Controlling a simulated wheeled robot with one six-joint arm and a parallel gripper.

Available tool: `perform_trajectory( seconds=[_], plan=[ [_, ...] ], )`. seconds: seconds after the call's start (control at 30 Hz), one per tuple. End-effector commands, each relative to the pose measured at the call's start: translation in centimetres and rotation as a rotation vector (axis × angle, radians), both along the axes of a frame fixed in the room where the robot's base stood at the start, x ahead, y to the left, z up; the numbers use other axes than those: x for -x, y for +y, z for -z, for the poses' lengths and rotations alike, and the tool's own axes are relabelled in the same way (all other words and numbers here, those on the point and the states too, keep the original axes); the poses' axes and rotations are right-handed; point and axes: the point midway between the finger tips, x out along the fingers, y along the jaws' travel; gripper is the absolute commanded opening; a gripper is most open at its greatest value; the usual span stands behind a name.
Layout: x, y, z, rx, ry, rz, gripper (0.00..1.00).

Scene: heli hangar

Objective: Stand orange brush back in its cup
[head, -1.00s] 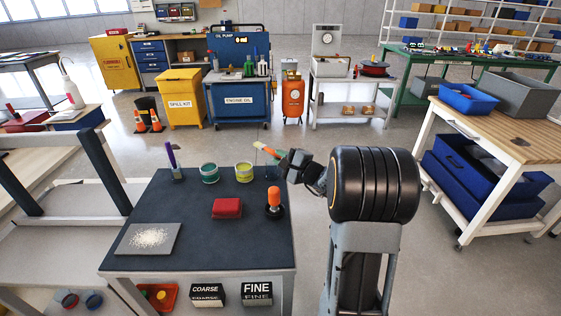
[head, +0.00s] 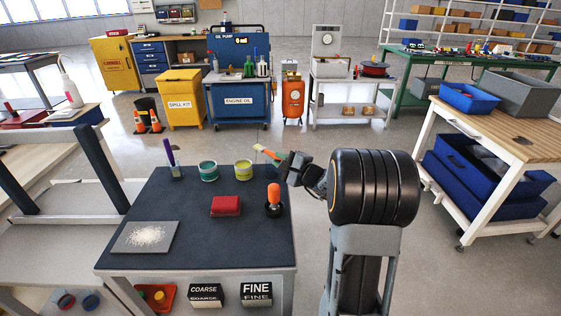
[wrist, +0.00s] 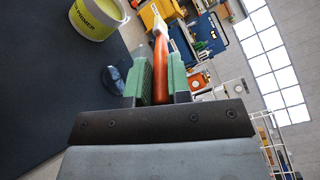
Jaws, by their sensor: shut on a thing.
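My gripper (head: 276,156) is shut on the orange brush (head: 267,152) above the back right corner of the dark-topped bench. In the wrist view, the orange handle (wrist: 161,72) lies between the green finger pads, its paler end pointing away from me. In the head view the brush is tilted, nearly lying flat, with its light tip toward the upper left. A small dark round cup (wrist: 115,78) sits on the bench below and left of the fingers in the wrist view. The brush is apart from it. The cup is hard to make out in the head view.
The bench (head: 190,255) also holds a yellow can (head: 243,171), a green can (head: 208,171), a purple brush (head: 170,153) standing in a holder, a red block (head: 226,206), an orange-handled tool (head: 273,194) on a dark round base, and a grey plate (head: 128,247) of pale grains.

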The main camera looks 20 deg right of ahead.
Motion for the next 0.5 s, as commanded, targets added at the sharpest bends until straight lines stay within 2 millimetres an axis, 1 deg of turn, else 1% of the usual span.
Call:
perform_trajectory(
  seconds=[0.03,0.07,0.3,0.5],
  plan=[
    [0.00,0.00,-0.09,0.001,0.000,0.000,0.00],
    [0.00,0.00,-0.08,0.000,0.000,0.000,0.20],
    [0.01,-0.01,-0.09,0.001,-0.001,0.000,0.43],
    [0.00,-0.02,-0.09,0.001,-0.001,0.000,0.44]
  ],
)
